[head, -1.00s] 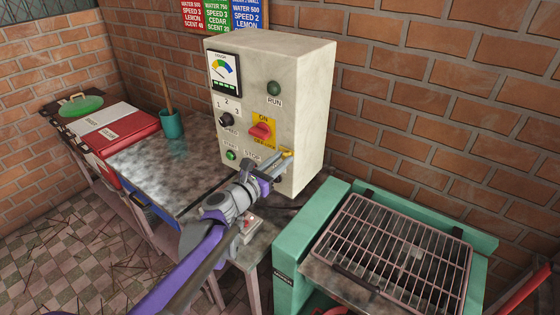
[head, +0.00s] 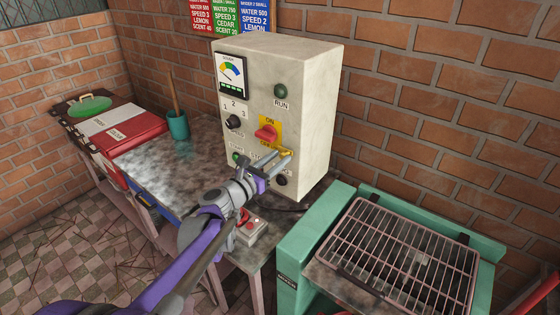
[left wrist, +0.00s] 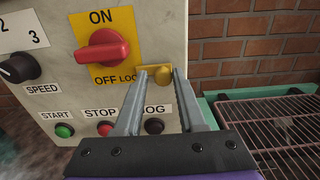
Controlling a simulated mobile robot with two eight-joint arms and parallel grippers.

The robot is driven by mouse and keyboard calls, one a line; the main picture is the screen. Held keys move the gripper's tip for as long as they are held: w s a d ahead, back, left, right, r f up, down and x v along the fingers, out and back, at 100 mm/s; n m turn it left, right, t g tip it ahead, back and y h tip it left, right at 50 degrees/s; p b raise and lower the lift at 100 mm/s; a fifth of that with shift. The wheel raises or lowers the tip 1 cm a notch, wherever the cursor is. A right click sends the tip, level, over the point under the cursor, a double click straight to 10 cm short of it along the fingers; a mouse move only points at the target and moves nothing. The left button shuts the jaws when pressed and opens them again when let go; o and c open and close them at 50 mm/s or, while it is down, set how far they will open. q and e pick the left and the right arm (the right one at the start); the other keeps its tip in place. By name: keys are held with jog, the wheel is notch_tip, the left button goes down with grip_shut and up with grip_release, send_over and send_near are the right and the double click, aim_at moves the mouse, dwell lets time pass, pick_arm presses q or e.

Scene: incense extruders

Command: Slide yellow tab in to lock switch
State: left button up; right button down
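The red rotary switch (head: 266,133) sits on a yellow ON/OFF plate on the control box front. It also shows in the left wrist view (left wrist: 102,49), its handle roughly horizontal. The small yellow tab (left wrist: 153,70) is at the plate's lower right, by the partly hidden word LOCK. In the head view the tab (head: 285,152) is partly behind my fingers. My left gripper (left wrist: 160,76) is open, its fingertips around the tab in the picture. Whether they touch it cannot be told. In the head view the left gripper (head: 280,160) is in front of the panel. My right gripper is not seen.
The control box (head: 318,120) stands on a worn table (head: 165,165). START, STOP and JOG buttons lie below the switch. A small box with a red button (head: 251,226) is beneath my arm. A green-framed grill (head: 395,250) stands at right. A brick wall is behind.

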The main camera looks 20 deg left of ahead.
pick_arm(q)
jog(key=shift+o, duration=1.2)
jog(key=shift+a, duration=0.15)
jog(key=v, duration=1)
jog(key=shift+s+b, duration=0.35)
jog(key=shift+b, duration=0.05)
